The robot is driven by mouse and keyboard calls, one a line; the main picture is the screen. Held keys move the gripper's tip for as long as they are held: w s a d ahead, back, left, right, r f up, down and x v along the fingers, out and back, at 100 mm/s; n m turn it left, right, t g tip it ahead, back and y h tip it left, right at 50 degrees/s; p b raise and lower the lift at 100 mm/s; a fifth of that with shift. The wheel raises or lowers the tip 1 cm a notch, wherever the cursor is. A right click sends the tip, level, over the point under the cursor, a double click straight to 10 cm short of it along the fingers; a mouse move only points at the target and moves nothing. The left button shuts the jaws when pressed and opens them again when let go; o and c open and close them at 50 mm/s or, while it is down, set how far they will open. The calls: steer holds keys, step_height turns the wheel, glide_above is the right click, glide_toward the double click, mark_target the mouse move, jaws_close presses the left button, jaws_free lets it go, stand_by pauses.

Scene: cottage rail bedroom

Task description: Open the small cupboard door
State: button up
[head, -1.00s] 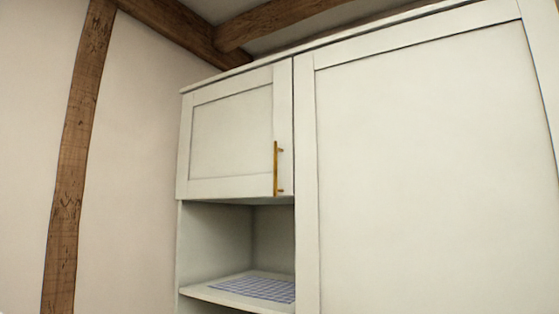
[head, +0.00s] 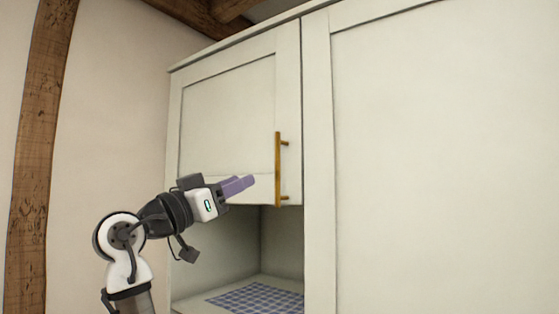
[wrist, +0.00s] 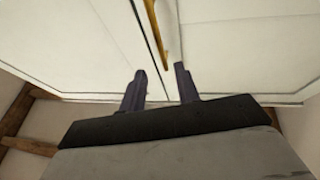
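The small cupboard door (head: 225,115) is a cream panelled door at the upper left of the cabinet, and it is shut. Its vertical brass handle (head: 278,170) is on the right side of the door, low down. My gripper (head: 250,183) is in front of the door's lower part, a little left of the handle's lower half and apart from it. In the wrist view the two purple fingers (wrist: 160,80) are spread with nothing between them. The brass handle (wrist: 157,35) shows there beyond the fingertips.
A tall cream door (head: 440,160) fills the right side. Below the small door is an open niche with a blue checked cloth (head: 260,299) on its shelf. A plain wall and a wooden post (head: 38,160) are at the left.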

mark_target(277, 165)
steer(key=p+x, duration=0.4)
steer(key=x, duration=0.6)
steer(key=shift+w+r, duration=0.1)
steer(key=shift+p+x, duration=0.45)
steer(key=shift+x, duration=0.4)
steer(key=shift+f, duration=0.2)
jaws_close()
